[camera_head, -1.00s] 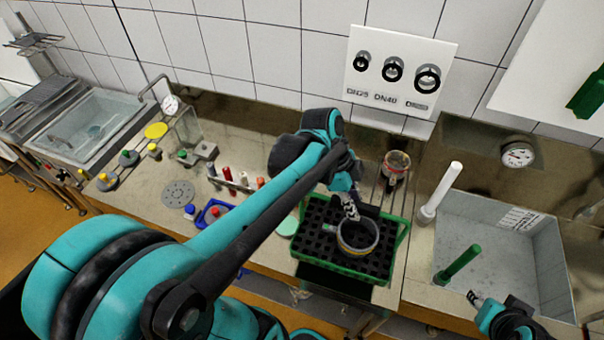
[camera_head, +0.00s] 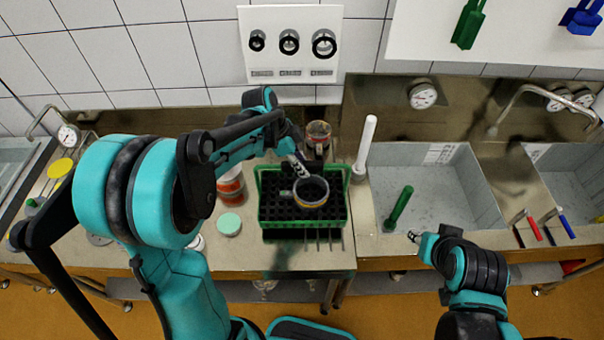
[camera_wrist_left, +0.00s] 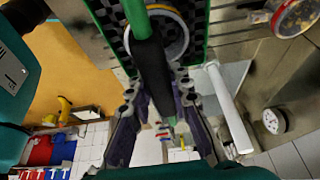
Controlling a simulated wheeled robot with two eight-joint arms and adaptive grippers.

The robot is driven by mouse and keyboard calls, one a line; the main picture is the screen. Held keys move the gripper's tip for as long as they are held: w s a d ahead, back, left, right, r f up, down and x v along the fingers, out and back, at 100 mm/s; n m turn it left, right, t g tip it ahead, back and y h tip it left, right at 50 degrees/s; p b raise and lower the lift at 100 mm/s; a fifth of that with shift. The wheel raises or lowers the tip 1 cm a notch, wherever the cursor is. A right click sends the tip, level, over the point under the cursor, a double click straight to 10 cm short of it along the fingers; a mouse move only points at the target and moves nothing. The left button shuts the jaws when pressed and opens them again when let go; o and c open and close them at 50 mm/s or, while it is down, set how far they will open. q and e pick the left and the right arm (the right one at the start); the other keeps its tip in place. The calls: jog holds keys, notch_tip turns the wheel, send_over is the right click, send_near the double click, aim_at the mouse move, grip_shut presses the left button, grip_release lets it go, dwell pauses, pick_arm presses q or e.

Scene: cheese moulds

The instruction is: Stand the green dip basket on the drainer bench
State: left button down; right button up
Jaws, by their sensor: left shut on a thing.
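The green dip basket (camera_head: 262,210), with a green rim and a black grid floor, is over the drainer bench (camera_head: 345,238), whose dark grooves show at its front edge. I cannot tell whether it touches the bench. A round cup (camera_head: 311,192) with a yellowish rim is in the basket. My left gripper (camera_head: 302,168) is above the basket beside the cup. In the left wrist view its fingers (camera_wrist_left: 165,115) are shut on the dark sleeve of the basket's green handle (camera_wrist_left: 150,60). My right gripper (camera_head: 413,237) is in front of the sink; its jaws are too small to read.
A white upright rod (camera_head: 365,145) stands close to the basket's right. A glass jar (camera_head: 318,135) is behind it. A red-and-white tub (camera_head: 231,187) and a pale green disc (camera_head: 229,224) are at its left.

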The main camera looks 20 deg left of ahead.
pick_arm(q)
notch_tip(320, 180, down, 4)
jog(key=shift+s+r, duration=0.1)
jog(key=shift+r, duration=0.1)
jog(key=shift+b, duration=0.3)
jog(key=shift+f, duration=0.2)
jog(key=c, duration=1.4)
grip_release()
jog(key=shift+r, duration=0.15)
